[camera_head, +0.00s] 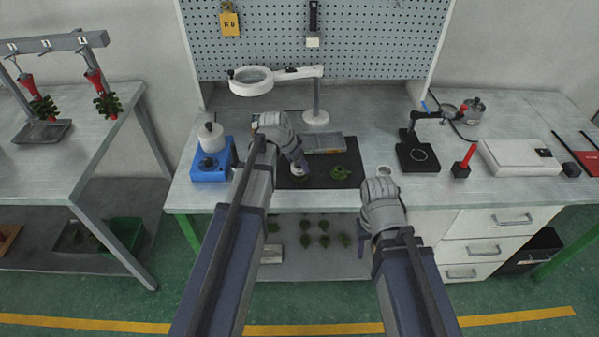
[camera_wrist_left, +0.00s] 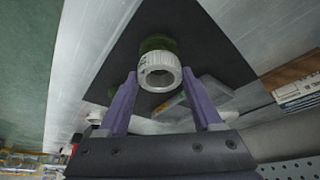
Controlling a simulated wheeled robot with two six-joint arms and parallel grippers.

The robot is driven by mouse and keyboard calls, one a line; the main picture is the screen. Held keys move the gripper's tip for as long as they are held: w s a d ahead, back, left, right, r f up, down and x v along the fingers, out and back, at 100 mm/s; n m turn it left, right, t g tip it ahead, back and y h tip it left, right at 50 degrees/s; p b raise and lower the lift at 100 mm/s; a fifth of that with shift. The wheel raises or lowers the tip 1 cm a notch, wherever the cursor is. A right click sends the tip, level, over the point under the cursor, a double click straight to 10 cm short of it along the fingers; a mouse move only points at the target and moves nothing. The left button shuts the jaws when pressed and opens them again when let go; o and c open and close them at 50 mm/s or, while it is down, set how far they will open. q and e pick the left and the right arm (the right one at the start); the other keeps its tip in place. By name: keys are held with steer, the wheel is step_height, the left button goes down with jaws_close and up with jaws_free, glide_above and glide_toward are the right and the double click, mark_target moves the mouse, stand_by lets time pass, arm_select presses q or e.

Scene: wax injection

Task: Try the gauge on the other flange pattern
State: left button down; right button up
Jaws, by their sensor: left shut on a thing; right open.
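The gauge (camera_wrist_left: 159,76) is a white ring with dark marks. In the left wrist view it sits between the two purple fingers of my left gripper (camera_wrist_left: 160,88), which is shut on it. In the head view my left gripper (camera_head: 298,163) points down at the dark mat (camera_head: 318,182). One green flange pattern (camera_wrist_left: 158,43) lies right behind the gauge, partly hidden by it; I cannot tell whether they touch. The other green flange pattern (camera_head: 340,173) lies on the mat to the right. My right gripper (camera_head: 361,240) is open, low at the table's front edge, mostly hidden by its wrist.
A grey metal tray (camera_head: 324,143) lies at the back of the mat. A magnifier lamp (camera_head: 316,110) stands behind it. A blue-based pot (camera_head: 209,170) stands left and a black stand (camera_head: 417,156) right.

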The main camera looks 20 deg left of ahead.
arm_select(q)
steer(key=shift+r+p, duration=1.9)
steer(key=shift+r, duration=0.15)
